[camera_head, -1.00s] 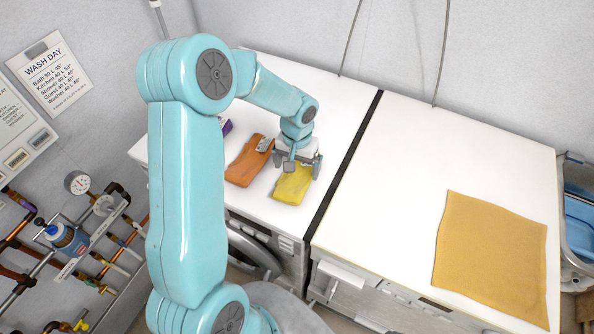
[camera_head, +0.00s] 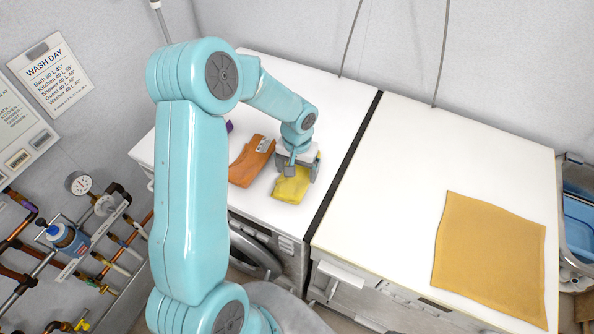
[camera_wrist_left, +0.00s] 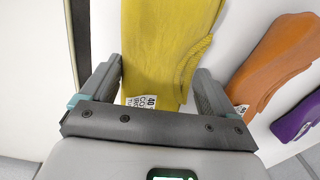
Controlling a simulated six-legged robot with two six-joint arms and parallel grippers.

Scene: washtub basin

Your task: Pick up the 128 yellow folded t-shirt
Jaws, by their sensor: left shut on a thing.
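The yellow folded t-shirt (camera_head: 291,188) lies on the white top of the left machine, near its front edge. My left gripper (camera_head: 299,174) is down over its back end and is shut on it. In the left wrist view the yellow t-shirt (camera_wrist_left: 165,45) runs between the two fingers (camera_wrist_left: 157,78), one on each side. A white printed label shows at its near end. Part of the shirt's back end is hidden by my gripper in the head view. My right gripper is not in view.
An orange folded garment (camera_head: 251,162) lies just left of the yellow one, with a purple one (camera_wrist_left: 298,120) beyond it. A tan cloth (camera_head: 491,258) lies on the right worktop. A dark gap (camera_head: 345,170) separates the two tops. The right worktop's middle is clear.

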